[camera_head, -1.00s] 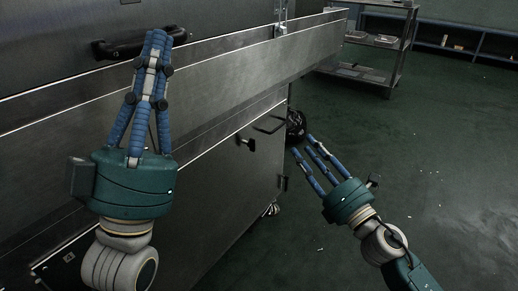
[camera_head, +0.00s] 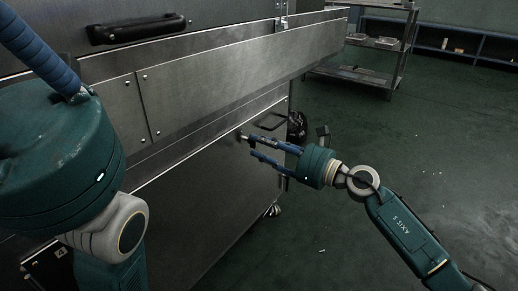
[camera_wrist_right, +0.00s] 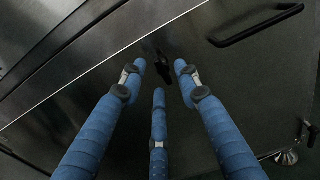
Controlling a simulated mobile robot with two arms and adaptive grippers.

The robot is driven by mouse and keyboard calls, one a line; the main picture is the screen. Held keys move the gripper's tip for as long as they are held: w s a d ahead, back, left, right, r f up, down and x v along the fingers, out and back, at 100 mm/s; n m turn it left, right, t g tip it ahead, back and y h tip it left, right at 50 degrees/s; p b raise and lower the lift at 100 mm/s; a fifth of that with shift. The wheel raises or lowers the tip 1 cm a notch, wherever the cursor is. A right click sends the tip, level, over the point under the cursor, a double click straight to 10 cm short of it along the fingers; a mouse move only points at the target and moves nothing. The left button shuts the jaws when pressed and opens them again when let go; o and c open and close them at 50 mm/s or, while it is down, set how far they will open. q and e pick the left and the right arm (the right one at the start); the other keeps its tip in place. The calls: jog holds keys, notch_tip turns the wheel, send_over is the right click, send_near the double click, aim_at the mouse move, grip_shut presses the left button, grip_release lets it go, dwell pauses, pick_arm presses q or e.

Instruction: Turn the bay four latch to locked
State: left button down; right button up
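A small dark latch handle (camera_head: 243,136) sticks out from the lower metal panel of the dryer. In the right wrist view the latch (camera_wrist_right: 163,66) shows between and just beyond my fingertips. My right gripper (camera_head: 252,149) points left at the panel, with its fingertips close to the latch. In the wrist view my right gripper (camera_wrist_right: 159,75) has its three blue fingers spread, with nothing gripped. Whether a finger touches the latch is unclear. My left gripper (camera_head: 55,150) is large at the left edge; one blue finger shows and its tips are out of frame.
A black loop handle (camera_head: 271,122) stands out on the panel right of the latch. A long metal ledge (camera_head: 215,85) juts out above it. A dark bar handle (camera_head: 135,29) is higher up. A metal shelf cart (camera_head: 385,52) stands at the back right; open floor lies right.

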jog(key=shift+w+a, duration=0.4)
jog(key=shift+a, duration=0.15)
grip_shut()
